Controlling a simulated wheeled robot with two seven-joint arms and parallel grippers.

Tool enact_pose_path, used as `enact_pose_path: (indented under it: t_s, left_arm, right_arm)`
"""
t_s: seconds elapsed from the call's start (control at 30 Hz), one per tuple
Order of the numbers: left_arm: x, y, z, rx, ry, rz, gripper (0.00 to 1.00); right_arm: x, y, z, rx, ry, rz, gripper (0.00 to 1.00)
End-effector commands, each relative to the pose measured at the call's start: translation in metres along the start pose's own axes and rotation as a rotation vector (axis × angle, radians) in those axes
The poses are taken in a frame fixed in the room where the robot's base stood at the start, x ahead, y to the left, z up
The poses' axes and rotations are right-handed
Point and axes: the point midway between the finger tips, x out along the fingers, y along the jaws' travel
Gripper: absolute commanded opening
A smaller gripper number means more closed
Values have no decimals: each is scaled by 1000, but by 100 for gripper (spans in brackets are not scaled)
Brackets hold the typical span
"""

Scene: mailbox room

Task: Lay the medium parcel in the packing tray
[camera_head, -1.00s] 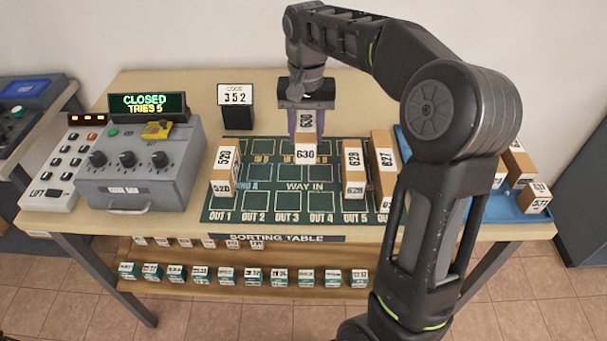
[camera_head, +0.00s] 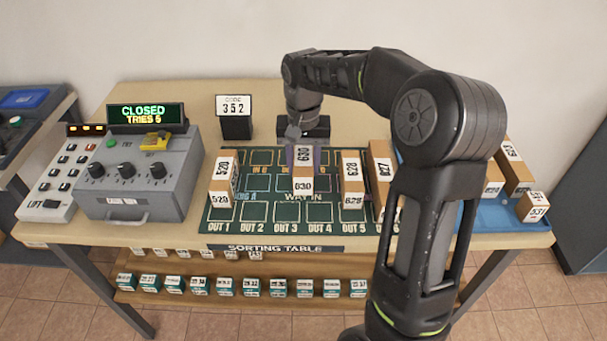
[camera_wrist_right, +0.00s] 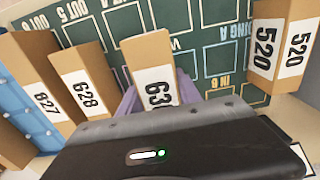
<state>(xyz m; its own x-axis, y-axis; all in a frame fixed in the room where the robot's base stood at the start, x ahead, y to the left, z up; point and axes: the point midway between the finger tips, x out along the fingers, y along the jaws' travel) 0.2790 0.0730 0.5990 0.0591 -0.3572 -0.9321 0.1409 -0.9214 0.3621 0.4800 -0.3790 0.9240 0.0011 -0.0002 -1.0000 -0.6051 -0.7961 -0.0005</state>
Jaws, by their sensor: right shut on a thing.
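The parcel labelled 630 (camera_head: 303,187) is a tan box with white number labels. My right gripper (camera_head: 304,157) is shut on it over the middle of the green sorting mat (camera_head: 254,213). In the right wrist view, parcel 630 (camera_wrist_right: 150,58) shows between the purple fingers. I cannot tell whether it touches the mat. A blue tray (camera_head: 480,218) at the table's right end holds several parcels and is partly hidden behind my right arm. No label marks which parcel is medium. My left gripper is out of view.
A grey control box (camera_head: 140,185) reads CLOSED, TRIES 5. A code sign (camera_head: 234,105) reads 352. Small boxes line the shelf below.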

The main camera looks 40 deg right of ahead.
Motion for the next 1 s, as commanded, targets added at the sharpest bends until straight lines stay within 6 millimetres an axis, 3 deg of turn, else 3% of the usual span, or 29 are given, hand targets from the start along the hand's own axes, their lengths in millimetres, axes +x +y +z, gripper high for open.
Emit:
enact_pose_path:
  t_s: [0.27, 0.67, 0.7, 0.93, 1.0]
  left_arm:
    - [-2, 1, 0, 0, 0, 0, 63]
    - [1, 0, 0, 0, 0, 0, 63]
    - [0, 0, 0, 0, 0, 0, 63]
    - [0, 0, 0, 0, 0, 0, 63]
    - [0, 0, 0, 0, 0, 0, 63]
  right_arm:
    - [33, 0, 1, 0, -3, 1, 0]
    - [39, 0, 0, 0, -1, 0, 0]
    - [38, 0, 0, 0, -1, 0, 43]
    - [38, 0, 1, 0, -2, 0, 62]
    - [38, 0, 1, 0, -2, 1, 62]
